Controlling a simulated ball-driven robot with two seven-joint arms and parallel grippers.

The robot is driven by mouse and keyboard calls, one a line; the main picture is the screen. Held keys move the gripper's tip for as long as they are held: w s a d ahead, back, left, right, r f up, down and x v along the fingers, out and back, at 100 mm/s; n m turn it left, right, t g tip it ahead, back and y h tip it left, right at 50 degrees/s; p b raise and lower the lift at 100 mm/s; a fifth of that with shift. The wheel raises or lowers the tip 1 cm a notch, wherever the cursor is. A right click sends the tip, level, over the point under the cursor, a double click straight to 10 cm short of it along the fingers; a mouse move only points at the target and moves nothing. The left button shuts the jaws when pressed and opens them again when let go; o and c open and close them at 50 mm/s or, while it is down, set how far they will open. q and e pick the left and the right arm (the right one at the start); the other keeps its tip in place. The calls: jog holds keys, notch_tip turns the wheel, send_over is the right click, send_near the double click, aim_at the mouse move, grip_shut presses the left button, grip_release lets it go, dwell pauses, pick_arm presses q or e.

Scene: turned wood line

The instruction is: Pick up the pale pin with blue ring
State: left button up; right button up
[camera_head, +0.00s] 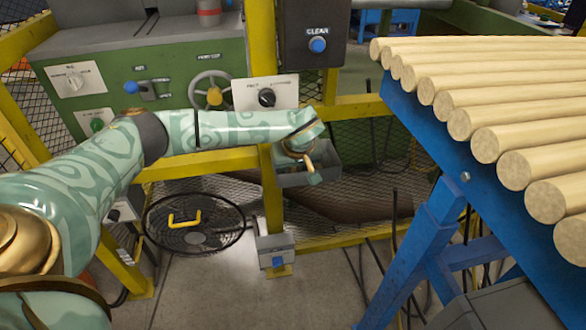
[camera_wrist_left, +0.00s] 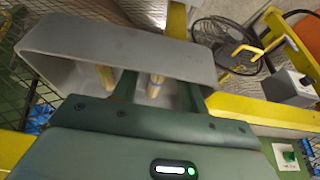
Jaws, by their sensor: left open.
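Two pale wooden pins show inside a grey open bin (camera_wrist_left: 75,45) in the left wrist view. One pin (camera_wrist_left: 155,88) is between the two green fingers of my left gripper (camera_wrist_left: 160,84), apart from both. The other pin (camera_wrist_left: 105,76) is to the left, outside the fingers. The colour of any ring on either pin is too small to tell. In the head view my left gripper (camera_head: 309,168) points down at the bin (camera_head: 325,172) on the yellow fence, and hides part of it. The gripper is open. My right gripper is not in view.
A blue stand (camera_head: 440,215) bearing several pale round logs (camera_head: 500,90) is at the right. A switch box (camera_head: 266,92) and a yellow post (camera_head: 262,40) stand close behind my left arm. A black fan (camera_head: 195,225) is on the floor below.

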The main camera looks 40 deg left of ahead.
pick_arm(q)
grip_shut()
jog(key=shift+r, duration=0.1)
